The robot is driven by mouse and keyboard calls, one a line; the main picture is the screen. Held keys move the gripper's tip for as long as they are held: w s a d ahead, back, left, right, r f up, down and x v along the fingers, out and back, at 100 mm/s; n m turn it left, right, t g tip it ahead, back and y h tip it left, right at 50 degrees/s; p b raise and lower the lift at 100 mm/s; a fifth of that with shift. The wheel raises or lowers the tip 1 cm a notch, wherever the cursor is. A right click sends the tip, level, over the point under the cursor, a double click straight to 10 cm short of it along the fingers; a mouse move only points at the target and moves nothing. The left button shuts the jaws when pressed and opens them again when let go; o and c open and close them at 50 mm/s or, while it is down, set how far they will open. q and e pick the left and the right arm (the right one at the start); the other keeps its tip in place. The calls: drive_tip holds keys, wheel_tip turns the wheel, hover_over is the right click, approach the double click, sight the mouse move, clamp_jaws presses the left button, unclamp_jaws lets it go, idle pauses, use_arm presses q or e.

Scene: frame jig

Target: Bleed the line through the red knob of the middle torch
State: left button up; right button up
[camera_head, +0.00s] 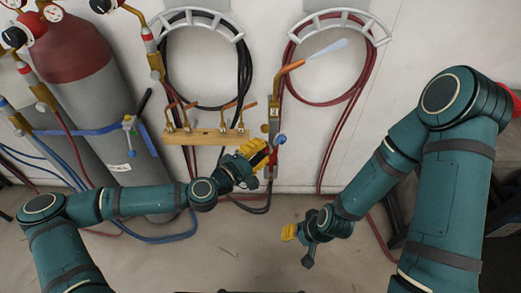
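A brass torch (274,108) stands nearly upright off the right end of the wooden rack (205,137). Its orange tip points up and right, with a pale, flame-like cone (325,50) beyond it. A blue knob (281,139) is on its right side and a small orange-red knob (264,128) on its left. My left gripper (261,152) is at the torch's handle just below the knobs and appears shut on it; the contact is partly hidden. My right gripper (289,232) is low over the floor, away from the torch; its finger opening is unclear.
Other brass torches (187,122) hang on the rack, with a gap between them. Black hose (242,75) and red hose (356,85) coil on wall hangers. A red-topped gas cylinder (75,60) stands at left, with blue hoses below. The floor between my arms is mostly open.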

use_arm(q)
drive_tip(key=o, duration=0.4)
drive_tip(key=shift+o, duration=0.2)
drive_tip(key=v, duration=0.7)
drive_tip(key=shift+a, duration=0.15)
drive_tip(key=shift+s, duration=0.2)
